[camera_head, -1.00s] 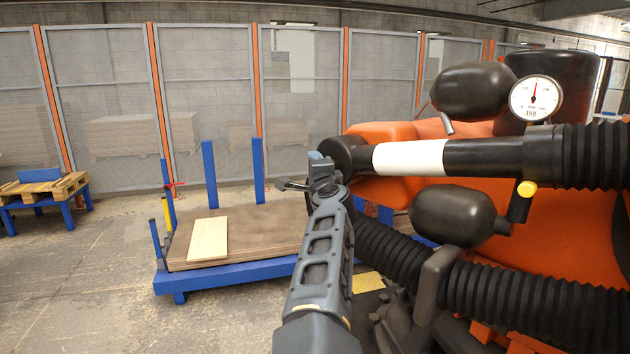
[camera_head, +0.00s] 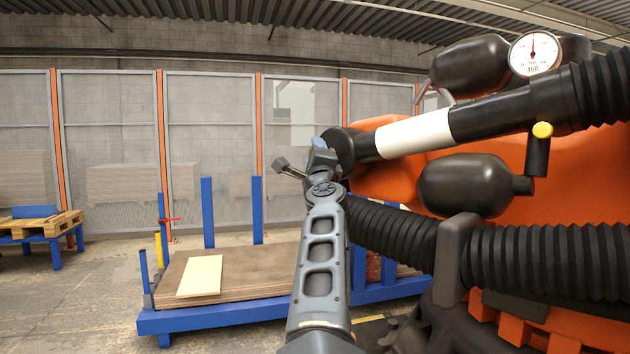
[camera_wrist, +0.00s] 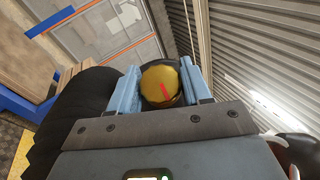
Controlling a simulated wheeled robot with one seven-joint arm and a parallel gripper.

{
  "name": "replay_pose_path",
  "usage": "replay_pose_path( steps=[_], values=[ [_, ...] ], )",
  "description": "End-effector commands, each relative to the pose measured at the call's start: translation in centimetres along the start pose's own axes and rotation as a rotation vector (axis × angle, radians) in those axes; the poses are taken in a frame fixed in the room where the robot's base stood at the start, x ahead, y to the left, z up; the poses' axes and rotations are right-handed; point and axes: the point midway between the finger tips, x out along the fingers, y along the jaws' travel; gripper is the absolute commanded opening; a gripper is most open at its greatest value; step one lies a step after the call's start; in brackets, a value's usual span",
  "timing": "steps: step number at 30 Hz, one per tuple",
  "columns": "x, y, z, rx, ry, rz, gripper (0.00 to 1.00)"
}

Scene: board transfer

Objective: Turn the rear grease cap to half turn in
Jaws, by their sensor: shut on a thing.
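A round yellow cap with a red mark (camera_wrist: 156,84) sits between the two light-blue fingers of my gripper (camera_wrist: 165,88) in the wrist view. Another yellow cap (camera_head: 543,130) sits on a short black stub further right, apart from my gripper.
A round gauge (camera_head: 534,54) stands at the upper right. Black ribbed hoses (camera_head: 560,262) and an orange body (camera_head: 592,180) fill the right side. A blue-framed cart (camera_head: 215,318) with a pale board (camera_head: 201,277) stands low at left, with open floor beside it.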

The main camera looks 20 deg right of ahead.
Motion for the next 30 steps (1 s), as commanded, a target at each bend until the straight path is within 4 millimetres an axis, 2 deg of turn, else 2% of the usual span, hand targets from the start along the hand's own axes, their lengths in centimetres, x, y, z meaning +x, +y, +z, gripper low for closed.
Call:
replay_pose_path(
  steps=[1, 30],
  values=[
    [-0.48, 1.23, -0.39, 0.010, 0.003, -0.014, 0.18],
    [-0.10, 0.63, -0.25, 0.202, 0.024, -0.312, 0.17]
  ],
)
